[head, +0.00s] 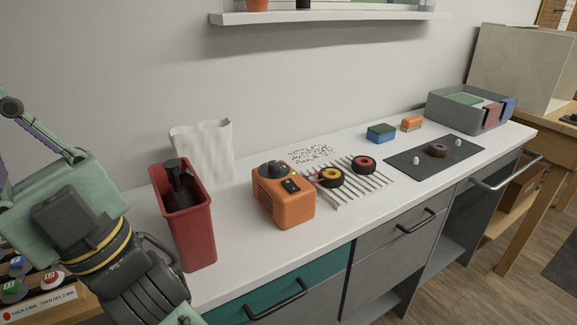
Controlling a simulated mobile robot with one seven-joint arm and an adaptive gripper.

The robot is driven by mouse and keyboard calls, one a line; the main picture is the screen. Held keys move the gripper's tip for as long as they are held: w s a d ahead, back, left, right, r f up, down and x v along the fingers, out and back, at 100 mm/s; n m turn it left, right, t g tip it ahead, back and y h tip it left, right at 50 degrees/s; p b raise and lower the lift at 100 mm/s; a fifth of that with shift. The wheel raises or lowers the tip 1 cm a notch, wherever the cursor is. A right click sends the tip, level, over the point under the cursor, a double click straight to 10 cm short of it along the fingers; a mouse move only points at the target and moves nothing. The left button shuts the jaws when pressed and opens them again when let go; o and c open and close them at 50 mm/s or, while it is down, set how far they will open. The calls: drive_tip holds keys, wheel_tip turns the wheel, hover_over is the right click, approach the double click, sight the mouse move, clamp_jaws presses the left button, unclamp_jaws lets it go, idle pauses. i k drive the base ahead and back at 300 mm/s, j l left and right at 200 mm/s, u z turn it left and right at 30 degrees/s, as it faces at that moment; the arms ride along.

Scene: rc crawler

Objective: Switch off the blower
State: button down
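The blower (284,203) is an orange box with a dark round top, standing on the white counter left of the middle. My gripper (152,290) is at the lower left, in front of the counter and apart from the blower. Its fingertips are cut off or hidden, so I cannot tell its opening or whether it holds anything.
A tall red bin (191,235) with a dark object inside stands between my gripper and the blower. A slatted rack (352,183) with two round wheels is right of the blower. A shelf (330,17) hangs above.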

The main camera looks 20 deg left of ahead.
sight(290, 185)
drive_tip(key=i+l+u, duration=0.1)
drive_tip(key=i+l, duration=0.15)
drive_tip(key=l, duration=0.15)
drive_tip(key=i+l+u, duration=0.1)
drive_tip(key=l, duration=0.3)
drive_tip(key=i+l+u, duration=0.1)
drive_tip(key=l, duration=0.3)
drive_tip(key=i+l+u, duration=0.1)
drive_tip(key=l, duration=0.3)
drive_tip(key=k+l+u, duration=0.1)
drive_tip(key=l, duration=0.25)
drive_tip(key=k+l+u, duration=0.2)
drive_tip(key=k+l, duration=0.2)
drive_tip(key=l, duration=0.25)
